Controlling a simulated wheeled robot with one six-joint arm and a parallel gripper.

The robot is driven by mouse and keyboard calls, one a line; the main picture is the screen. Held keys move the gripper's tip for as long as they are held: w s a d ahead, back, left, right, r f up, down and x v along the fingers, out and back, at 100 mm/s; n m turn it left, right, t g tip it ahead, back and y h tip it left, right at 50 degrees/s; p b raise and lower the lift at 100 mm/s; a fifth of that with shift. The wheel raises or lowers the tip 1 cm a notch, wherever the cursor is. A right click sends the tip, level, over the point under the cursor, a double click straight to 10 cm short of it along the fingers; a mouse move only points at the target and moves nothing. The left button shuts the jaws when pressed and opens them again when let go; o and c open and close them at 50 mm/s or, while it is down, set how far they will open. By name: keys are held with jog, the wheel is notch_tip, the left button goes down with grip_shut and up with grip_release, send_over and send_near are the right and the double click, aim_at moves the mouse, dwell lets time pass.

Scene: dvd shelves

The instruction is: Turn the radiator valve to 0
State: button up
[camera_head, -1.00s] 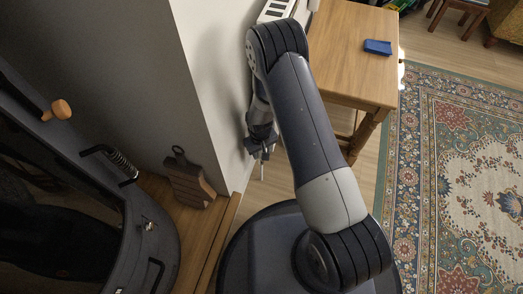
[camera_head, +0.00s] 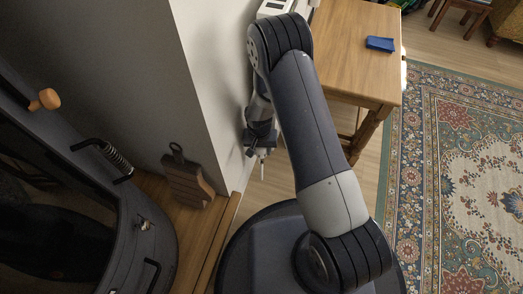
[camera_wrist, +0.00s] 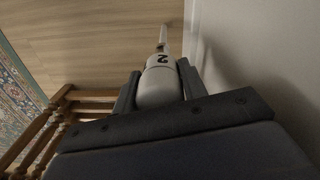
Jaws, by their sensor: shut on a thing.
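The radiator valve (camera_wrist: 157,86) is a white rounded knob with a dark "2" on its side in the wrist view. A thin pale pipe extends beyond it, close to the wall. My gripper (camera_wrist: 158,72) has one dark finger on each side of the knob and is shut on it. In the head view my gripper (camera_head: 260,148) is low beside the wall, partly behind my arm. The knob's number is not readable there. A white radiator (camera_head: 274,8) shows only partly at the top.
A wooden table (camera_head: 355,60) with a blue object (camera_head: 380,44) stands to the right of my arm. The wall (camera_head: 222,75) is close on the gripper's left. A dark stove (camera_head: 75,190) and cutting board (camera_head: 187,180) are at left. A patterned rug (camera_head: 460,160) lies right.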

jog(key=shift+m+b, duration=0.5)
jog(key=shift+m, duration=1.8)
jog(key=o, duration=1)
jog(key=r+p, duration=0.2)
jog(key=r, duration=0.3)
jog(key=r+p, duration=0.2)
jog(key=r, duration=0.3)
jog(key=shift+w+a+r, duration=0.15)
jog(key=shift+a+r, duration=0.05)
jog(key=shift+r, duration=0.2)
notch_tip(320, 180, down, 11)
jog(key=b, duration=0.4)
jog(key=shift+d, duration=0.15)
jog(key=shift+r, duration=0.1)
